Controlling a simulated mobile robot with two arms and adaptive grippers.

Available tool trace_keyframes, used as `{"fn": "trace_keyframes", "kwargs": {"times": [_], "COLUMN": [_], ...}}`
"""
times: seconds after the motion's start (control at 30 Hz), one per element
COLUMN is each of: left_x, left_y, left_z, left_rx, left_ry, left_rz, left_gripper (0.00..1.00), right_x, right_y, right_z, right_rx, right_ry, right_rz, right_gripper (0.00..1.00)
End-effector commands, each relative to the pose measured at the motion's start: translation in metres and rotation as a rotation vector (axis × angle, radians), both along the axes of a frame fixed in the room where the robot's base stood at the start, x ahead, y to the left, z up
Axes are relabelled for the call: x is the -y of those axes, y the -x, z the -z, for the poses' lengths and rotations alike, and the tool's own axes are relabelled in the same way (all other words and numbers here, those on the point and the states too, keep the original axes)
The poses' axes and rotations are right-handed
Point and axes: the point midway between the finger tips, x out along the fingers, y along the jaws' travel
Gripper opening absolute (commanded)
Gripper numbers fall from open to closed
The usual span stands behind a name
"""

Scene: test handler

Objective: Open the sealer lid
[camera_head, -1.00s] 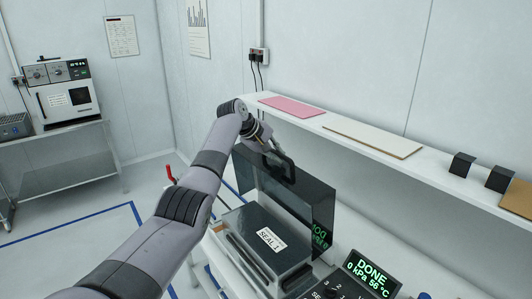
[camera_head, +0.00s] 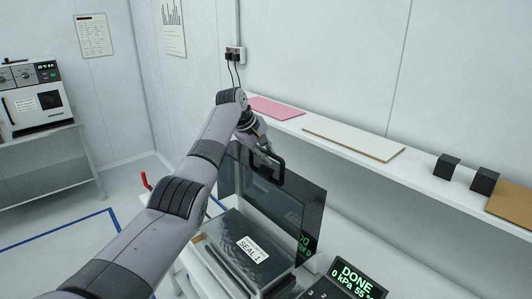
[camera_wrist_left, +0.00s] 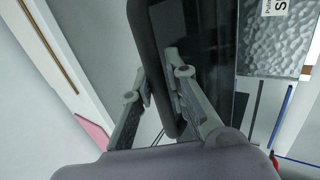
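The sealer lid (camera_head: 296,205) is a dark, see-through panel standing raised, roughly upright, behind the sealer body (camera_head: 226,228) labelled SEAL 1. Its black loop handle (camera_head: 281,168) sticks up near the lid's top. My left gripper (camera_head: 267,155) is at this handle. In the left wrist view, the two fingers of my left gripper (camera_wrist_left: 159,72) lie on either side of the black handle bar (camera_wrist_left: 150,42) and appear closed on it. The textured sealer top (camera_wrist_left: 277,42) shows at the upper right there. My right gripper is not in view.
The sealer's display (camera_head: 352,279) reads DONE. A wall shelf (camera_head: 290,124) behind the lid carries a pink sheet (camera_head: 276,107), a white board (camera_head: 352,138) and dark blocks (camera_head: 447,167). An oven-like device (camera_head: 34,98) stands on a bench at far left.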

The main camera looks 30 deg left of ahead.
Motion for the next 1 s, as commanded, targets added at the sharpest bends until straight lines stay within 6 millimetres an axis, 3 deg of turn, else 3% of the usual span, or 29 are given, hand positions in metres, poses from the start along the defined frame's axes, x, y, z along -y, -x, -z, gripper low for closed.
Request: {"fn": "trace_keyframes", "kwargs": {"times": [0.23,0.63,0.83,1.0], "left_x": [0.0,-0.002,-0.008,-0.016], "left_y": [0.0,0.002,0.016,0.035], "left_z": [0.0,-0.006,-0.029,-0.063], "left_rx": [0.0,0.004,0.006,0.007], "left_ry": [0.0,0.0,-0.001,-0.001], "left_rz": [0.001,0.001,0.0,-0.001], "left_gripper": [0.33,0.33,0.33,0.33], "right_x": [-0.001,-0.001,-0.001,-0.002], "right_y": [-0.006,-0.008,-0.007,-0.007], "right_z": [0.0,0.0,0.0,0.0], "right_rx": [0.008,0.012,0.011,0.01], "right_ry": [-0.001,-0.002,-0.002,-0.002], "right_rz": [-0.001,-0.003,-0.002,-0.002], "right_gripper": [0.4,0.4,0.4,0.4]}}
